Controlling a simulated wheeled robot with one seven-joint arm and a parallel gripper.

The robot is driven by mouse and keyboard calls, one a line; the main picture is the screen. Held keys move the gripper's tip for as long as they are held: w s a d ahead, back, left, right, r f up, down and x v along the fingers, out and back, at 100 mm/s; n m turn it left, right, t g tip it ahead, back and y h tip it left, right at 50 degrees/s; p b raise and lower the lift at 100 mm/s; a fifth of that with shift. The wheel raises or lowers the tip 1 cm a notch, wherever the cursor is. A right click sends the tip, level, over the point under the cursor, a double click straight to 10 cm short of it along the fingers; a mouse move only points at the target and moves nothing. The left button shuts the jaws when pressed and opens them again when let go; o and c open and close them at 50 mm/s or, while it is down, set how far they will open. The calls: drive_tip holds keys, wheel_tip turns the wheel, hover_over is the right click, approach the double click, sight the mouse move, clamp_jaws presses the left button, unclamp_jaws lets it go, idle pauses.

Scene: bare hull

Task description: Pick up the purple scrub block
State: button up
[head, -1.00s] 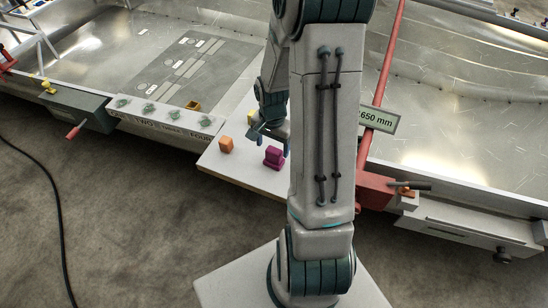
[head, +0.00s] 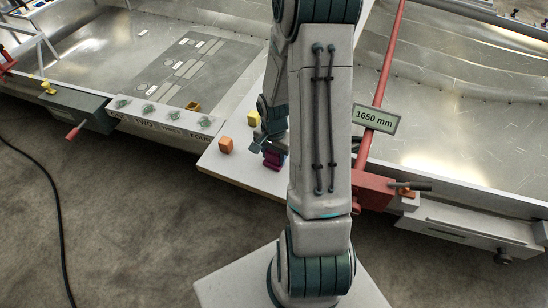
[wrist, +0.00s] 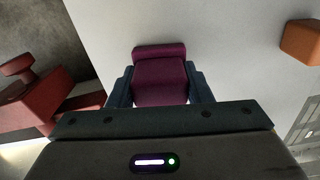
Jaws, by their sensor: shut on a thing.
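The purple scrub block (head: 272,160) is on the white board (head: 240,170), partly hidden behind my gripper and arm in the head view. In the wrist view the purple scrub block (wrist: 160,78) sits between the two fingers of my gripper (wrist: 160,88), one finger on each side. My gripper (head: 266,147) is shut on the block. I cannot tell whether the block is touching the board or just above it.
An orange block (head: 226,145) and a yellow block (head: 253,118) stand on the same board nearby. A red bar (head: 385,75) with a "1650 mm" sign (head: 374,119) runs to the right, ending in a red clamp (head: 368,192). A brownish-yellow piece (head: 193,106) lies further back.

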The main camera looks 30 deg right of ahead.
drive_tip(key=shift+r, duration=0.8)
wheel_tip(320, 180, up, 2)
drive_tip(key=shift+r, duration=0.25)
drive_tip(key=w+d+r, duration=0.5)
drive_tip(key=d+r, duration=0.2)
drive_tip(key=d, duration=0.3)
drive_tip(key=shift+w, duration=0.3)
drive_tip(key=shift+d, duration=0.1)
drive_tip(key=shift+o, duration=1.1)
drive_tip(key=shift+c, duration=0.4)
